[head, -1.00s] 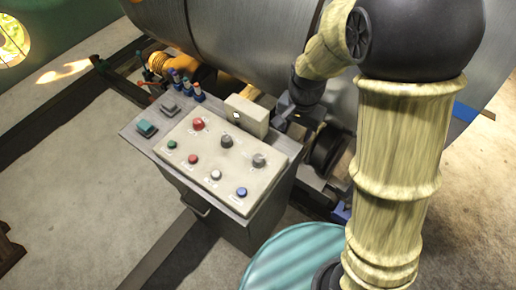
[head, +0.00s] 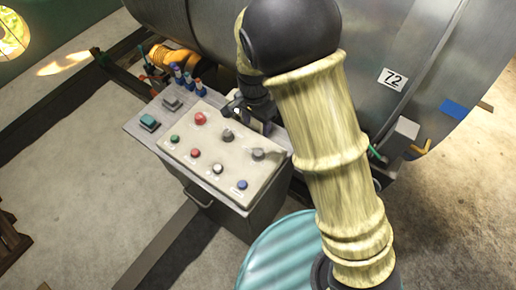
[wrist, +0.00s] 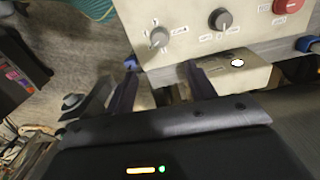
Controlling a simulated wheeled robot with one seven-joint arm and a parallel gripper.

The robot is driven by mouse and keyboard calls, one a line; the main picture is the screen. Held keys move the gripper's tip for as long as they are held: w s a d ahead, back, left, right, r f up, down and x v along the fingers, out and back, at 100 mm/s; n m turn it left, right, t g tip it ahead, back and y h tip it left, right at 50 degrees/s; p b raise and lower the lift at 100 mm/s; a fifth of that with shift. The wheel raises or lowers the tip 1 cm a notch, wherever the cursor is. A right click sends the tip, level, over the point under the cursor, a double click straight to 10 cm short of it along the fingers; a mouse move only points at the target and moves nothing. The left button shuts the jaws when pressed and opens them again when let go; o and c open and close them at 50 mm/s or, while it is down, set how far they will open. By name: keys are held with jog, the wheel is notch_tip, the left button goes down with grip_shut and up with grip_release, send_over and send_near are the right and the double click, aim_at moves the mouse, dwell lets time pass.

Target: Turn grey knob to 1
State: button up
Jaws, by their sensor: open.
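A cream control panel (head: 182,148) sits on a grey cabinet. It carries a lighter grey knob (head: 258,154) at its right corner and a darker grey knob (head: 227,136) nearer the middle. In the wrist view the lighter grey knob (wrist: 158,37) has small labels around it, too small to read; the darker knob (wrist: 220,19) is to its right. My gripper (head: 243,108) is at the panel's back edge in the head view. In the wrist view my gripper (wrist: 160,88) is open and empty, its fingers apart from both knobs.
Red (head: 200,118), green (head: 174,138), white (head: 217,168) and blue (head: 241,184) buttons share the panel. A cream box (wrist: 238,78) stands by the gripper's right finger. A large metal drum (head: 390,60) lies behind, and a teal drum (head: 270,255) stands in front.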

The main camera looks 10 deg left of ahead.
aim_at(258, 152)
jog(key=f+p, duration=0.1)
jog(key=f, duration=0.4)
jog(key=f+p, duration=0.1)
jog(key=f, duration=0.4)
jog(key=f+p, duration=0.1)
jog(key=f, duration=0.4)
jog(key=shift+s+d, duration=0.15)
jog(key=shift+d, duration=0.1)
jog(key=c, duration=1)
